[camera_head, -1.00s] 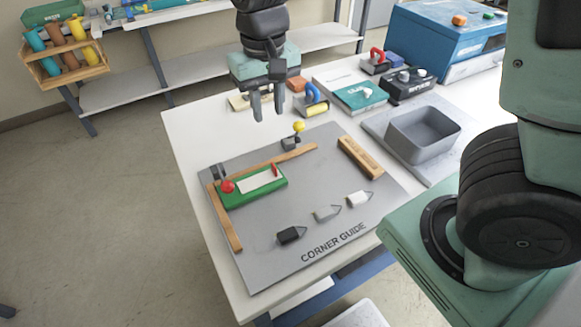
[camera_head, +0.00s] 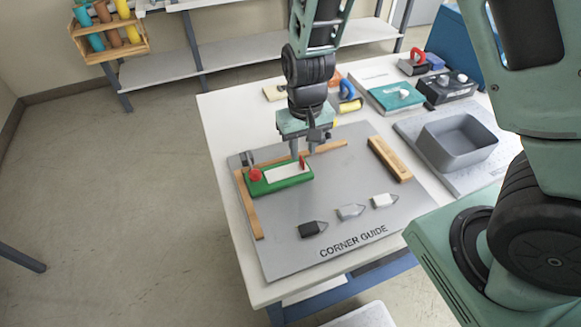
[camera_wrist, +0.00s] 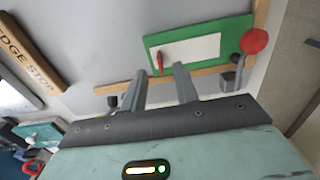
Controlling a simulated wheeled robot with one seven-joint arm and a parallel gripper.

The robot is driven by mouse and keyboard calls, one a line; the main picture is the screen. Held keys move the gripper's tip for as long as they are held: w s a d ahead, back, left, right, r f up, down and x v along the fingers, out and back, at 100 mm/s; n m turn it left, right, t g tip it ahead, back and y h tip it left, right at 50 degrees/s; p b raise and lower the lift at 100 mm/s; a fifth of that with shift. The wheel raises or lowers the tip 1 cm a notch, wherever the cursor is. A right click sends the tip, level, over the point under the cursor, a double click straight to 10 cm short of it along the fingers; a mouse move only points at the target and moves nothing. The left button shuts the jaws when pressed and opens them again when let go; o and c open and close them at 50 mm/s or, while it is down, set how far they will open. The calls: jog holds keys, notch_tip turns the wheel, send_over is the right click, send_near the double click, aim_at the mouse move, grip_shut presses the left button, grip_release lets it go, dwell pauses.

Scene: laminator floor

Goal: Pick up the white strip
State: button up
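The white strip (camera_head: 284,172) lies flat on a green block (camera_head: 270,187) in the upper-left part of the grey corner guide board. A red ball knob (camera_head: 254,174) stands at the block's left end, and a small red tab is at the strip's right end. The strip also shows in the wrist view (camera_wrist: 195,49), with the red tab (camera_wrist: 160,62) at its near end. My gripper (camera_head: 299,152) points down above the back right end of the block.
Wooden rails border the board (camera_head: 285,225). An "edge stop" bar (camera_head: 390,158) and several small pointed blocks lie on it. A grey bin (camera_head: 457,141) stands to the right. The board's centre is clear.

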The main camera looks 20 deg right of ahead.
aim_at(302, 159)
jog(key=shift+w+f, duration=0.1)
jog(key=shift+f, duration=1.85)
jog(key=shift+c, duration=0.3)
grip_shut()
jog(key=shift+r, duration=0.15)
notch_tip(302, 159, up, 9)
jog(key=shift+f, duration=0.1)
jog(key=shift+r+p, duration=0.45)
jog(key=shift+r, duration=0.55)
